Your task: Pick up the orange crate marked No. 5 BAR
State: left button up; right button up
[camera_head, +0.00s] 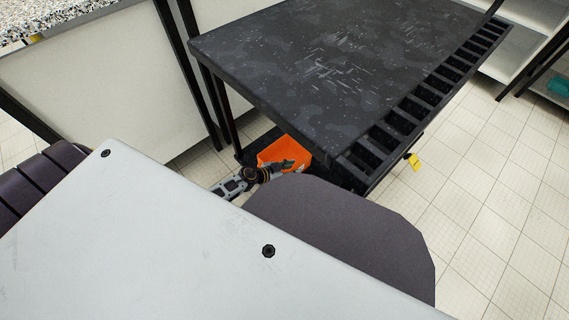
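An orange crate (288,148) sits low under the near left corner of a dark table, on what looks like its lower shelf. The table hides part of it, and no marking can be read on it. My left gripper (287,165) is at the crate's near side and overlaps it in the view. Its fingers are small and dark here, so I cannot tell whether they are open, shut or touching the crate. My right gripper is not in view.
The dark table (340,60) has a slotted right edge and stands over the crate. A yellow tag (414,162) hangs by its right side. A white cabinet panel (110,85) stands at left. Tiled floor (490,190) at right is clear.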

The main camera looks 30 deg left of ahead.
pick_arm(q)
jog(key=shift+w+d+f, duration=0.2)
jog(key=shift+w+f, duration=0.05)
dwell(0.4)
grip_shut()
jog(key=shift+r, duration=0.1)
